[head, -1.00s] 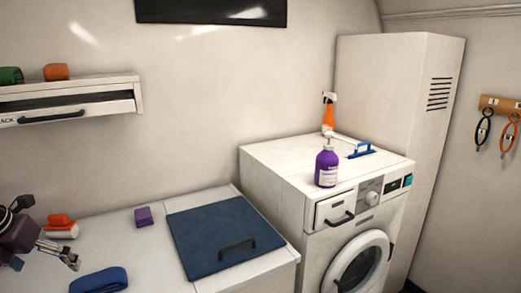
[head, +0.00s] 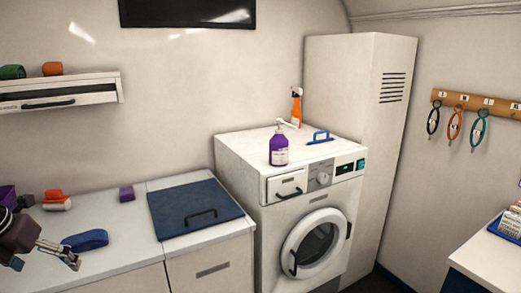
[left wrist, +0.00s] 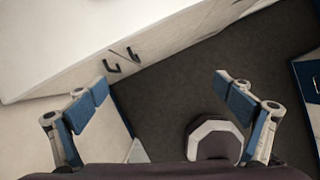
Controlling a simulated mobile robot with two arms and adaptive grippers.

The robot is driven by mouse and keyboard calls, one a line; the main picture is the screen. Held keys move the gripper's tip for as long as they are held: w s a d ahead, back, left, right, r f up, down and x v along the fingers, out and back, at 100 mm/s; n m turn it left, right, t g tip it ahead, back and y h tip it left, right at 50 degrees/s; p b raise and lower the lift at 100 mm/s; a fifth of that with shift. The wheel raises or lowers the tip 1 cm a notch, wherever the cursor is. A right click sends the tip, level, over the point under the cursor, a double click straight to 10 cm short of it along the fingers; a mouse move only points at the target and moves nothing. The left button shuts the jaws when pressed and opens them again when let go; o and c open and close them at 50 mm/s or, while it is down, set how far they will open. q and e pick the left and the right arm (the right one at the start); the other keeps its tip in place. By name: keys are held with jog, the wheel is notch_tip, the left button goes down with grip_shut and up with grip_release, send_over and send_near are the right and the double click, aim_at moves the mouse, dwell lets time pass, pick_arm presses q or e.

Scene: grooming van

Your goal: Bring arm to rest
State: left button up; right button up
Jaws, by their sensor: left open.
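My left gripper (head: 66,254) is at the left edge of the head view, in front of the white counter. In the left wrist view my left gripper (left wrist: 160,90) shows its two blue-padded fingers wide apart with nothing between them. Below them are the dark floor (left wrist: 185,75) and a pale cabinet front with dark handles (left wrist: 122,60). My right gripper is not in either view.
The counter (head: 110,265) bears a blue rolled towel (head: 85,240), a purple block (head: 126,194), orange and white rolls (head: 56,200) and a blue lid (head: 195,207). The washer (head: 240,150) carries a purple pump bottle (head: 278,149), an orange spray bottle (head: 296,107) and a blue-handled brush (head: 320,137).

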pick_arm(q)
jog(key=w+d+f+n+t+h, duration=0.15)
jog(key=w+d+f+h, duration=0.3)
jog(key=d+f, duration=0.45)
jog(key=w+d+f+n+t+h, duration=0.1)
jog(key=w+d+f+n+h, duration=0.2)
jog(key=d+f+h, duration=0.55)
notch_tip(320, 180, down, 14)
jog(key=d+r+n+t+y, duration=0.15)
jog(key=n+t+y, duration=0.35)
jog(key=n, duration=0.6)
jog(key=s+a+f+n+g+y, duration=0.1)
jog(key=s+f+n+y, duration=0.3)
jog(key=s+f, duration=0.75)
jog(key=s+a+f+n+g+y, duration=0.1)
jog(key=s+f+n+g+y, duration=0.15)
jog(key=s+f+n, duration=0.85)
jog(key=s+d+f+g, duration=0.2)
jog(key=s+f, duration=0.3)
jog(key=s, duration=0.5)
jog(key=s+d+f+n+g, duration=0.1)
jog(key=s+d+f+g, duration=0.2)
jog(key=s+f, duration=0.3)
jog(key=s+d+f+n+g+y, duration=0.1)
jog(key=s+d+f, duration=0.3)
jog(key=s, duration=1)
jog(key=shift+s+f+g, duration=0.4)
jog(key=shift+f+g, duration=0.25)
jog(key=shift+g, duration=0.15)
